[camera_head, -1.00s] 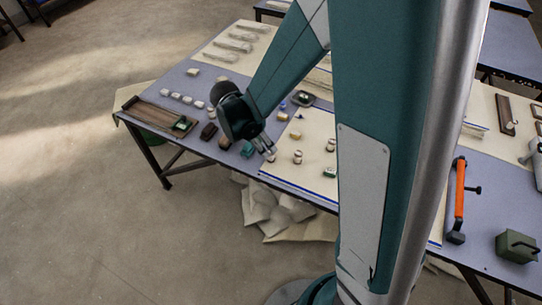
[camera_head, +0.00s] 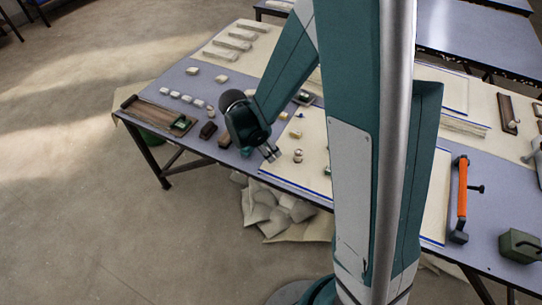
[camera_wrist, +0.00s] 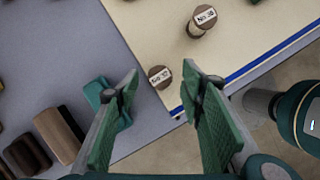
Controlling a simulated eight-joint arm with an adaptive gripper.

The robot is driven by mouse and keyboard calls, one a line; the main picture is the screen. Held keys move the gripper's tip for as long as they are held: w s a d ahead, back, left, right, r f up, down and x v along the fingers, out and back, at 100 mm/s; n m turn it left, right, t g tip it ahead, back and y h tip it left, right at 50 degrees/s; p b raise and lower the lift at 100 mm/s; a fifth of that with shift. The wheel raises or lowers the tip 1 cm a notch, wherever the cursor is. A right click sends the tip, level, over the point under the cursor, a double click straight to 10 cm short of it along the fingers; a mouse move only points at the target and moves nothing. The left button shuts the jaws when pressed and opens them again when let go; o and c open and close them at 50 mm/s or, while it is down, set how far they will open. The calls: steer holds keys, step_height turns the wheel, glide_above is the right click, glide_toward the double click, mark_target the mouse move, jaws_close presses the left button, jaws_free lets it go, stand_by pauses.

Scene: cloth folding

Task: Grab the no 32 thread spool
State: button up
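Two small brown thread spools with white number labels show in the wrist view. One spool (camera_wrist: 160,77) stands at the mat's corner, just ahead of and between my fingertips. The other spool (camera_wrist: 203,21) stands farther off on the mat; its label seems to start with "No 3". I cannot read either last digit surely. In the head view one spool (camera_head: 298,156) shows right of my gripper (camera_head: 271,155); the nearer one is hidden behind the gripper. My gripper (camera_wrist: 163,82) is open, with nothing between its green fingers.
A teal block (camera_wrist: 97,92) lies close to my left finger. Brown blocks (camera_wrist: 58,134) are at the left. The cream mat (camera_wrist: 150,15) has a blue edge, and the table edge is near at the right. A wooden tray (camera_head: 155,114) sits at the table's left end.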

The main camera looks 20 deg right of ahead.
steer(key=shift+x, duration=1.25)
steer(key=c, duration=0.9)
